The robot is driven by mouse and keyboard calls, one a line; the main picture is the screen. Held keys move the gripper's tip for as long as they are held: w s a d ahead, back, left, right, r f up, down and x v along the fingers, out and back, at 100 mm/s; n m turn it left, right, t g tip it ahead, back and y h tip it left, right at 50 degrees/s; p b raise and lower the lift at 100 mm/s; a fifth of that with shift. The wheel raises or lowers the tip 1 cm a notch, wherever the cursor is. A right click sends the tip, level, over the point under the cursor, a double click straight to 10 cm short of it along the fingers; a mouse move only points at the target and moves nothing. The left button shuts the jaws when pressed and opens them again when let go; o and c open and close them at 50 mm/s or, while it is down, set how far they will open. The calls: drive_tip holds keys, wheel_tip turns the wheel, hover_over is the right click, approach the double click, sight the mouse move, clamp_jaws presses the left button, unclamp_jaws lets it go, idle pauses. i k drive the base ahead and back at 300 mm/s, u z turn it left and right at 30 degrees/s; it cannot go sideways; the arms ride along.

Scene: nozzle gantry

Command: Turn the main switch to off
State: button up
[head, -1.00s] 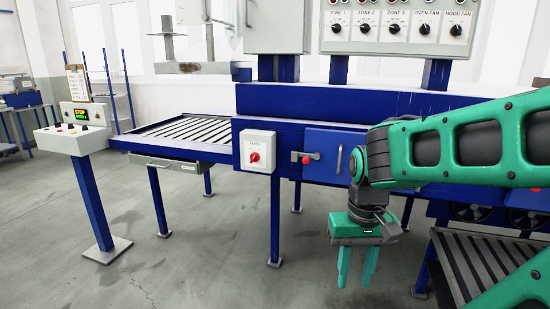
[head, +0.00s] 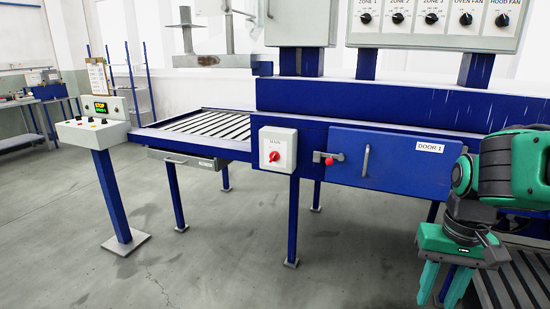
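The main switch (head: 274,156) is a red rotary knob on a light grey box (head: 278,140) labelled MAIN, fixed to the front of the blue machine frame near the middle of the head view. The knob's exact setting is too small to read. My gripper (head: 441,296) hangs at the lower right with its green fingers pointing down. The fingers are spread apart with nothing between them. It is well to the right of the switch and lower in the picture, not touching anything.
A blue door labelled DOOR 1 (head: 387,160) with a handle and a red-knobbed latch (head: 328,160) is right of the switch. A roller table (head: 215,127) extends left. A pedestal console (head: 93,133) stands at the left. Floor in front is clear.

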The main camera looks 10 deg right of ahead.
sight(274, 156)
drive_tip(key=z, duration=0.05)
drive_tip(key=i, duration=1)
drive_tip(key=u, duration=0.05)
